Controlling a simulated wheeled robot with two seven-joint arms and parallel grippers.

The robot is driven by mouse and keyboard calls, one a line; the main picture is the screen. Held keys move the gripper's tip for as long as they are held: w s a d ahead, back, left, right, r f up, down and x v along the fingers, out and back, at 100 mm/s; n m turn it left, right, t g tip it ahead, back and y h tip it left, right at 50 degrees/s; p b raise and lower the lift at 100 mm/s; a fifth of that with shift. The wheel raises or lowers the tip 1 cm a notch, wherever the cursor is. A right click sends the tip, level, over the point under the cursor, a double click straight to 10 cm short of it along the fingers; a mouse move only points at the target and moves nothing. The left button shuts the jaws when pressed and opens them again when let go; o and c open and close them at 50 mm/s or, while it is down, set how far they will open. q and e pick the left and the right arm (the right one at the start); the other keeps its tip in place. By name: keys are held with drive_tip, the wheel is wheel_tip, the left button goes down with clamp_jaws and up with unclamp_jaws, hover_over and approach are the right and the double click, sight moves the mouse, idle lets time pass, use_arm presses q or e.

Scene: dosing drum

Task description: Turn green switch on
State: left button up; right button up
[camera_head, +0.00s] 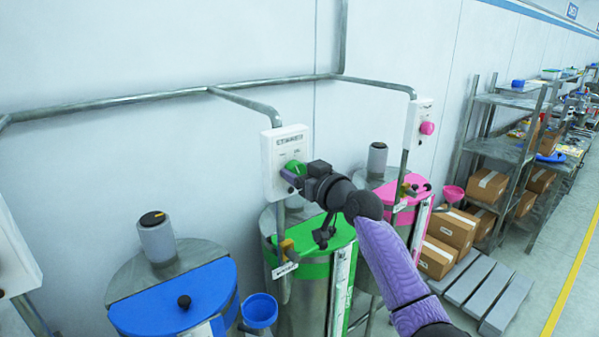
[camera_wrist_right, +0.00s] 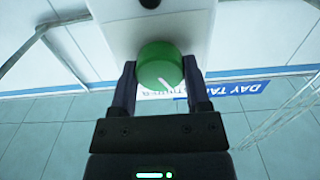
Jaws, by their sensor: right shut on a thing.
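The green switch (camera_head: 294,169) is a round knob on a white control box (camera_head: 285,146) fixed to the wall above the green-lidded drum (camera_head: 316,255). In the wrist view the right gripper (camera_wrist_right: 160,85) shows one dark finger on each side of the knob. My left gripper is in neither view.
A blue-lidded drum (camera_head: 185,299) stands at the left and a pink-lidded drum (camera_head: 405,192) at the right. A pink switch (camera_head: 427,128) is on another white box. Pipes (camera_head: 170,96) run along the wall. Cardboard boxes (camera_head: 452,229) and shelves (camera_head: 503,125) stand farther right.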

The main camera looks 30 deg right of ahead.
drive_tip(key=m+p, duration=0.1)
drive_tip(key=m, duration=0.4)
drive_tip(key=shift+m+p, duration=0.3)
drive_tip(key=shift+p, duration=0.1)
drive_tip(key=m+p, duration=0.1)
drive_tip(key=m, duration=0.4)
drive_tip(key=shift+d+p, duration=0.1)
drive_tip(key=shift+p, duration=0.3)
drive_tip(key=shift+f+m, duration=0.1)
drive_tip(key=shift+m, duration=0.3)
drive_tip(key=o, duration=1.3)
drive_tip(key=s, duration=0.6)
drive_tip(key=s+b, duration=0.1)
drive_tip(key=s, duration=0.3)
drive_tip(key=shift+d, duration=0.4)
drive_tip(key=shift+f, duration=0.1)
